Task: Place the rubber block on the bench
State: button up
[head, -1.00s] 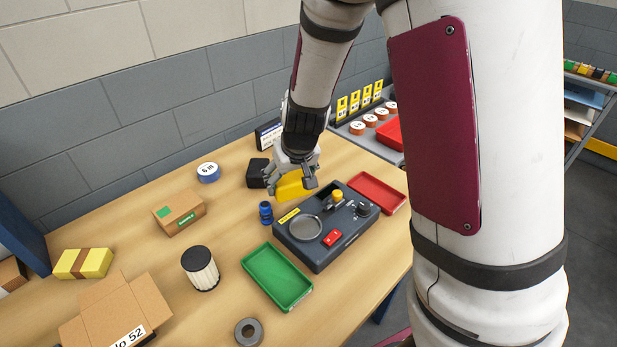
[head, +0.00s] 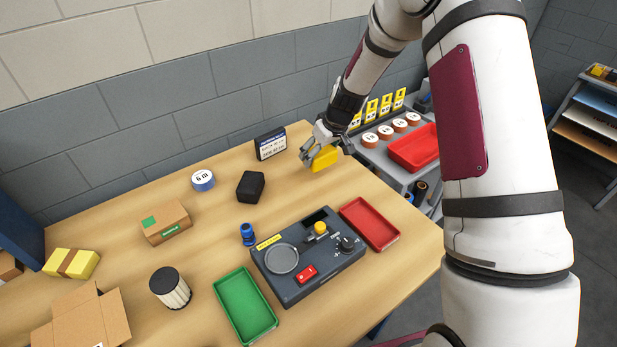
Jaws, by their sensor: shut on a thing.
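My gripper (head: 318,160) is shut on a yellow block (head: 326,158), with the fingers on its left part. The block is over the back right part of the wooden bench (head: 330,193), close to its right edge. I cannot tell whether its underside touches the bench. A black block (head: 250,186) sits on the bench to the left of my gripper. The pictures do not show which block is rubber.
A black device (head: 310,255) with a round plate stands between a green tray (head: 246,305) and a red tray (head: 370,223). A black labelled box (head: 270,144) stands behind. A grey side table (head: 385,160) adjoins at right. Bare bench lies in front of my gripper.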

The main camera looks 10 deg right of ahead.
jog(key=shift+a+f+p, duration=0.1)
jog(key=shift+f+p, duration=0.25)
jog(key=shift+f, duration=2.4)
jog(key=shift+f, duration=0.1)
jog(key=o, duration=1.4)
jog(key=shift+o, duration=0.2)
